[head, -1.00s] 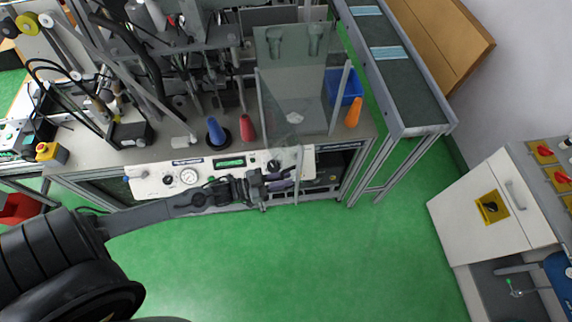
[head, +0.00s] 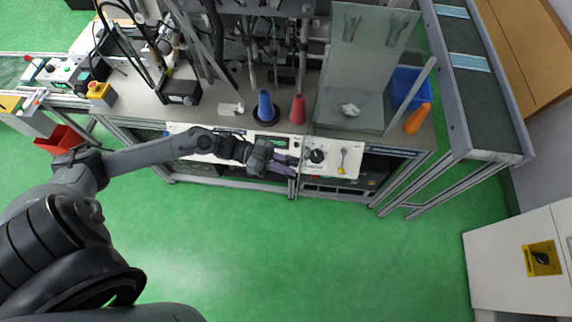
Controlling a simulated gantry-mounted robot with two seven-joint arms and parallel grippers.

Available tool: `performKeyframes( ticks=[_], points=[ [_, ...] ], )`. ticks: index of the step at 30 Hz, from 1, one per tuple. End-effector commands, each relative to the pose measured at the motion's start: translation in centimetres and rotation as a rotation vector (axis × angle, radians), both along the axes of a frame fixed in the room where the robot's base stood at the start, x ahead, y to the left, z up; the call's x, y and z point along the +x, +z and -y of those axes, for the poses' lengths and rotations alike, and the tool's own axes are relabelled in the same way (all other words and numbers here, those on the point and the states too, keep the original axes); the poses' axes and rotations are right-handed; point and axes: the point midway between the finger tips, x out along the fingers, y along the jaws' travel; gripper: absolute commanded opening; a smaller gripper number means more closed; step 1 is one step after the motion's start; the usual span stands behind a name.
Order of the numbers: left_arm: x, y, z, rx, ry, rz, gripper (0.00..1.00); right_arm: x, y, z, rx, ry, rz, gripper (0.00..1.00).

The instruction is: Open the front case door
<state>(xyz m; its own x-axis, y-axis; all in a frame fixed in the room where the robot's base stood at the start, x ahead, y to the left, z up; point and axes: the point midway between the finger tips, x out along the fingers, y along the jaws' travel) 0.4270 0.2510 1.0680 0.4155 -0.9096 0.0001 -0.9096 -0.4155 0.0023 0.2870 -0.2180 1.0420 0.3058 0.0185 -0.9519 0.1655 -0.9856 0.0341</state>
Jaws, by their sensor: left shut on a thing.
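The clear case stands on the machine's bench, with a see-through pane (head: 375,40) at its back and a pale base (head: 345,121) holding a small whitish lump (head: 350,110). The front case door is hard to make out. My left gripper (head: 286,164) is at the bench front, left of the case. It is shut on what appears to be the door's edge or handle, and its fingers hide the grip. My right gripper is out of view.
A blue cone (head: 265,105), a red cone (head: 298,109) and an orange cone (head: 417,119) stand on the bench. A blue bin (head: 408,88) is at the right. A conveyor (head: 468,95) runs alongside. The green floor (head: 300,255) in front is clear.

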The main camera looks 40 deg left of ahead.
Motion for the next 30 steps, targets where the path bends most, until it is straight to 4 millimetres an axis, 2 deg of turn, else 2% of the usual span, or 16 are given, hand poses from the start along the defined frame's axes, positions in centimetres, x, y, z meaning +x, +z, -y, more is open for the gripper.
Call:
performKeyframes(
  ticks=[7, 8, 10, 11, 23, 30],
  points=[
    [0.0, 0.1, 0.0, -0.001, -0.001, 0.002, 0.0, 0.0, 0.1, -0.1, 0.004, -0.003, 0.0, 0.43],
    [0.0, 0.1, 0.0, -0.001, 0.0, 0.002, 0.2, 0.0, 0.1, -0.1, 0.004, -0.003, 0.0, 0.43],
    [0.0, 0.1, 0.0, -0.001, 0.0, 0.002, 0.31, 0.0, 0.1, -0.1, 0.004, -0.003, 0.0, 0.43],
    [0.0, 0.1, 0.0, -0.001, 0.0, 0.002, 0.33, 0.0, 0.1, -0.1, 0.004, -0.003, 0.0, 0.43],
    [-0.3, -0.1, -0.6, 0.0, 0.001, -0.001, 0.33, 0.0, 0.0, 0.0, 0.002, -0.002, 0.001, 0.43],
    [-1.7, -0.2, -3.7, 0.003, 0.002, -0.003, 0.33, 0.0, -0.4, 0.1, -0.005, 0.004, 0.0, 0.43]
  ],
)
